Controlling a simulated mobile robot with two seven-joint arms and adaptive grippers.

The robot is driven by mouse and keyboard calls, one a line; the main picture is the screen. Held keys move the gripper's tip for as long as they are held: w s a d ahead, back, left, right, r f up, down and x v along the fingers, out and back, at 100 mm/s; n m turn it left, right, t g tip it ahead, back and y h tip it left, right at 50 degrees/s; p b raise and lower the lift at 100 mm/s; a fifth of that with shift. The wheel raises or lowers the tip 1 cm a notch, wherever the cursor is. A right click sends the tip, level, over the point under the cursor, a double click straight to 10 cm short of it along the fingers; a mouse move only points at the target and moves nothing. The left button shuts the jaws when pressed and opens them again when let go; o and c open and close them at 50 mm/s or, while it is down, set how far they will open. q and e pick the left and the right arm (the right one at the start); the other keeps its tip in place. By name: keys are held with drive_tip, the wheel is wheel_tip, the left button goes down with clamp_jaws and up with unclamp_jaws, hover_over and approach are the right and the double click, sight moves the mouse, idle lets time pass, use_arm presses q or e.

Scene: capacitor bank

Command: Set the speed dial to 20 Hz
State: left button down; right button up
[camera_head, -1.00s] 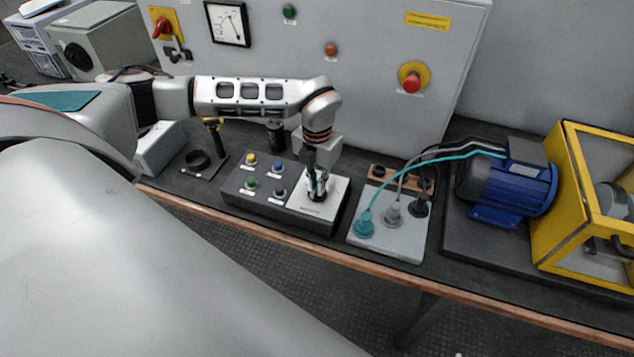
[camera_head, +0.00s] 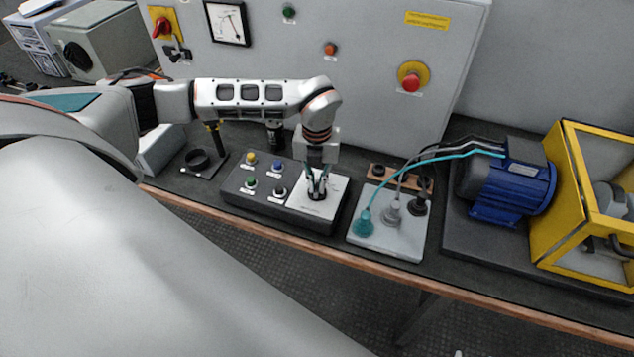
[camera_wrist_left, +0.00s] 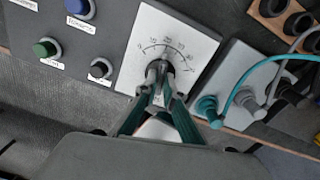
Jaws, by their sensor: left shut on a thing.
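The speed dial is a knob on a white plate (camera_head: 326,212) at the right end of a dark control box (camera_head: 240,192) on the bench. My left gripper (camera_head: 317,192) reaches down from above and is shut on the dial knob. In the left wrist view the white plate (camera_wrist_left: 192,38) carries a printed arc with numbers rising from 0. The left fingertips (camera_wrist_left: 160,78) close around the dial knob (camera_wrist_left: 163,68). The fingers hide part of the knob, and I cannot read its exact setting. My right gripper is not in view.
Yellow, blue, green and dark buttons sit left of the dial; the green button (camera_wrist_left: 46,48) is close by. A socket plate (camera_head: 383,245) with teal, grey and black plugs stands just right. The blue motor (camera_head: 510,188) and yellow guard (camera_head: 560,240) are farther right.

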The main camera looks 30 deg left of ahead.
sight(317, 186)
use_arm(q)
drive_tip(key=c, duration=2.2)
unclamp_jaws()
drive_tip(key=shift+o, duration=0.2)
drive_tip(key=shift+r, duration=0.15)
wheel_tip(317, 186, up, 12)
